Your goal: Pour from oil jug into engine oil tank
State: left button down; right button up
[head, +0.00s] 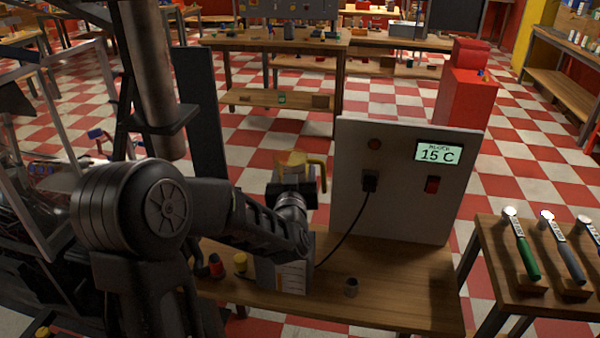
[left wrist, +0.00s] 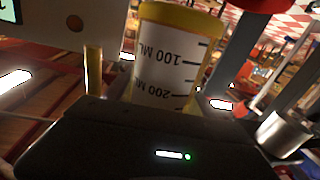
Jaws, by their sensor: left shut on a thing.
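My left gripper (head: 291,186) is shut on the oil jug (head: 296,158), a yellow jug with a curved handle. It is held up above the wooden table, left of the grey panel. In the left wrist view the jug (left wrist: 168,65) has a pale scale marked 100 ML and 200 ML, and my gripper body covers its near end. The oil level inside is not clear. I cannot make out the engine oil tank for certain; my arm hides part of the left side. My right gripper is not in view.
A grey panel (head: 385,215) reading 15 C stands on the wooden table (head: 400,295), with a black cable plugged in. Hammers (head: 522,245) lie at right.

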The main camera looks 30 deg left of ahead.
pick_arm(q)
jog(key=shift+r, duration=0.1)
jog(key=shift+r+p, duration=0.8)
jog(key=shift+r, duration=0.75)
